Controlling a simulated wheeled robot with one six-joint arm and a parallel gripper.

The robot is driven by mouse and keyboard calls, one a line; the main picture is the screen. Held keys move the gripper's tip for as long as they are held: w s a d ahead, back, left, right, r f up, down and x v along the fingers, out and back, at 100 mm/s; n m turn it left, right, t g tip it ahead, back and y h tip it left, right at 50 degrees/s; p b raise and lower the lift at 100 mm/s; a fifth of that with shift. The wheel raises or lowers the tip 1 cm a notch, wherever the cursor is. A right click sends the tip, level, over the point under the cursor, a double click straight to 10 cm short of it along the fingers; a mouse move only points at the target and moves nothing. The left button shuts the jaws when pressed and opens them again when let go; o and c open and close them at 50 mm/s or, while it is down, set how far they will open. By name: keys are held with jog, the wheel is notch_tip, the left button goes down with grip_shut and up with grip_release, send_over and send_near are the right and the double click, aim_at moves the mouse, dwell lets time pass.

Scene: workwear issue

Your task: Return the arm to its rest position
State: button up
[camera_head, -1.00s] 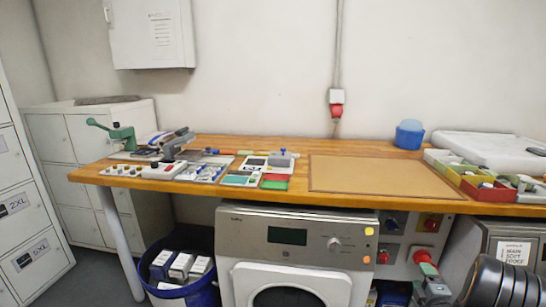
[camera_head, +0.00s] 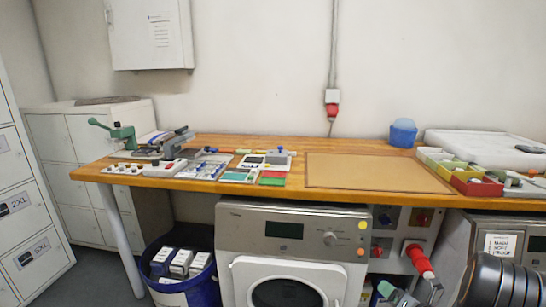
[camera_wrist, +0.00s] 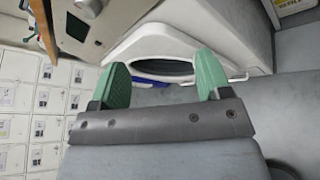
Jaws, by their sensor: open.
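My gripper (camera_wrist: 160,82) shows in the wrist view with its two green fingers wide apart. Nothing is between them. Beyond the fingers is the front of the washing machine (camera_wrist: 170,38) with its round door, apart from them as far as I can tell. In the head view, a green and grey part that looks like my gripper (camera_head: 388,290) is low at the right, below the worktop's front edge. A dark ribbed part of my arm fills the lower right corner.
The wooden worktop (camera_head: 330,196) carries a brown mat (camera_head: 375,172), small tools and coloured bins (camera_head: 470,183). Under it are the washing machine (camera_head: 290,218), a blue bin (camera_head: 205,290) with boxes and a red plug (camera_head: 418,260). Lockers (camera_head: 25,220) stand left.

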jog(key=s+a+r+n+g+p, duration=0.4)
jog(key=s+a+r+n+g, duration=0.35)
jog(key=n, duration=0.75)
jog(key=s+a+r+n+g+p, duration=0.55)
jog(key=s+a+r+n, duration=0.2)
jog(key=n, duration=0.75)
jog(key=s+a+r+n+t+h+p, duration=0.1)
jog(key=r+n+p, duration=0.3)
jog(key=r, duration=0.5)
jog(key=s+a+r+n+t+h+p, duration=0.1)
jog(key=s+a+r+n+h+p, duration=0.2)
jog(key=r+n, duration=0.4)
jog(key=shift+a+r+h+p, duration=0.45)
jog(key=shift+r+p, duration=0.2)
jog(key=shift+r, duration=0.25)
